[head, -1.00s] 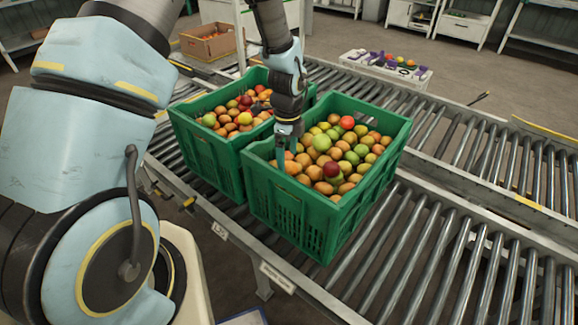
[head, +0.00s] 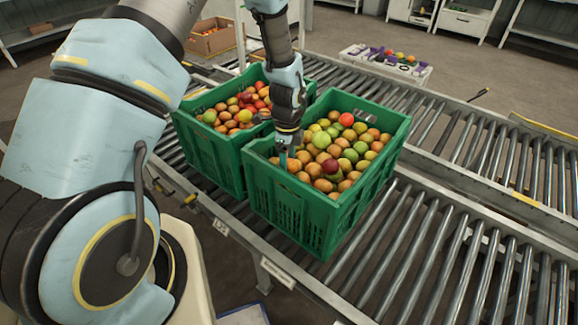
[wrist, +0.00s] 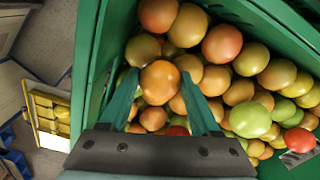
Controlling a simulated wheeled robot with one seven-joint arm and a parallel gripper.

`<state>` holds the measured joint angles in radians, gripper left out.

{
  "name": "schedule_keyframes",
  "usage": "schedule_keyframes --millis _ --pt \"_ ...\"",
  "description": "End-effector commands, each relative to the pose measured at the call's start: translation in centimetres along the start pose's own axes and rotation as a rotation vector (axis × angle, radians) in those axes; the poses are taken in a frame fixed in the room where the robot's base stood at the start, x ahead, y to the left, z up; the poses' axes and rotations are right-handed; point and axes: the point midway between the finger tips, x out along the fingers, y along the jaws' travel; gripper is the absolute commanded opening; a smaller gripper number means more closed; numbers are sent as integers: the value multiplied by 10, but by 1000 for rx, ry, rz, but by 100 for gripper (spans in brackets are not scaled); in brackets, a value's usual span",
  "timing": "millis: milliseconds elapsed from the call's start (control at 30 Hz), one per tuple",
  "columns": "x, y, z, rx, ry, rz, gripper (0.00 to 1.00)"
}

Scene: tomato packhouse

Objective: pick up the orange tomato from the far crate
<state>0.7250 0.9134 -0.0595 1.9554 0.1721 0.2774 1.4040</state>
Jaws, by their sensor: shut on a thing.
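Two green crates of mixed tomatoes stand side by side on the roller conveyor, a right one (head: 300,212) and a left one (head: 207,162). My gripper (head: 284,162) reaches down inside the left corner of the right crate. In the wrist view its two green fingers (wrist: 160,76) stand on either side of an orange tomato (wrist: 160,83) and are shut on it. Other tomatoes lie close around and below it. The held tomato is hard to make out in the head view.
The crate wall (wrist: 98,70) is close to my left finger in the wrist view. A roller conveyor (head: 440,240) runs to the right, with bare rollers. A white tray (head: 385,66) with small items and a cardboard box (head: 208,40) lie behind.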

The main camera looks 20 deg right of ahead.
Motion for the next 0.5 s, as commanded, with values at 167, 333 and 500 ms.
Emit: schedule_keyframes --millis 167,333,500 --pt "0 0 0 0 0 0 36" --pt "0 0 0 0 0 0 36" --pt "-7 -1 0 -1 0 -1 36"
